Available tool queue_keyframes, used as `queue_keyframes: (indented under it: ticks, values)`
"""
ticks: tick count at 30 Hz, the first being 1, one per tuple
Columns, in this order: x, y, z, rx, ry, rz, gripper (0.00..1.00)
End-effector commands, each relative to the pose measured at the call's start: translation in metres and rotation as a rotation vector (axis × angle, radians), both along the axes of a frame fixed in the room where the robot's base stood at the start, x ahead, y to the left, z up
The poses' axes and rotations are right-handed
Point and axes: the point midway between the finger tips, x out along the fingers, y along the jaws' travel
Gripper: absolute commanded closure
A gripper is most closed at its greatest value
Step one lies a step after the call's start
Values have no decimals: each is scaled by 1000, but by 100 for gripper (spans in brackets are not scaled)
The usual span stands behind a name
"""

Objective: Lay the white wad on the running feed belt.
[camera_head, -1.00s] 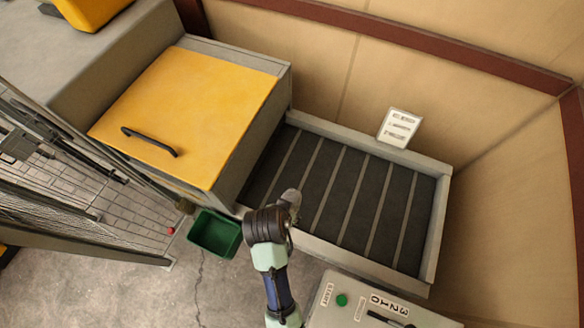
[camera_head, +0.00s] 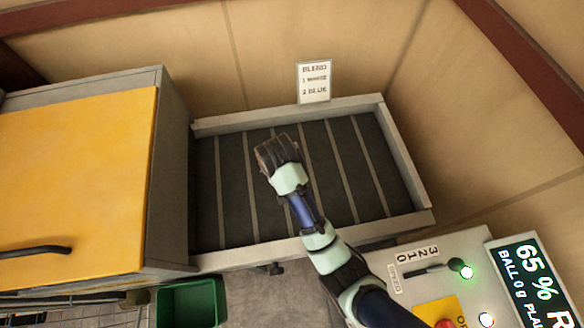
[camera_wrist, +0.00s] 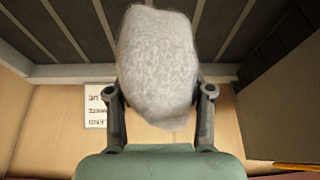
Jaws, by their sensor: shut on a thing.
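The white wad (camera_wrist: 158,65) is a fuzzy, pale lump that fills the middle of the wrist view. My gripper (camera_wrist: 160,100) is shut on it, with one finger on each side. In the head view my gripper (camera_head: 277,152) is over the dark, ribbed feed belt (camera_head: 345,165), left of its middle. The wad is hidden there behind my wrist. The belt (camera_wrist: 55,40) also shows behind the wad in the wrist view. I cannot tell how high the wad is above the belt.
A yellow-topped machine (camera_head: 70,180) stands left of the belt. A pale raised rim (camera_head: 410,160) surrounds the belt. A control panel (camera_head: 450,280) with a lit green lamp and display is at the lower right. A green bin (camera_head: 190,302) is below. A blend sign (camera_head: 314,82) stands behind.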

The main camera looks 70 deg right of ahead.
Motion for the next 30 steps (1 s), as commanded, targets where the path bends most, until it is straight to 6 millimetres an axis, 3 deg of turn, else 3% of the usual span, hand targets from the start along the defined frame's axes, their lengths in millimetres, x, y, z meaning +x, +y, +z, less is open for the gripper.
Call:
queue_keyframes:
  ticks: [1,4,11,14,24,30]
  values:
    - [-10,-15,-13,-2,-3,-27,88]
    - [-22,-32,-16,-2,-2,-51,88]
    - [-28,-38,-18,-1,-1,-61,88]
    - [-28,-37,-38,1,2,-60,88]
    - [-28,-37,-145,0,2,-60,88]
    - [-27,-37,-171,-2,-1,-60,88]
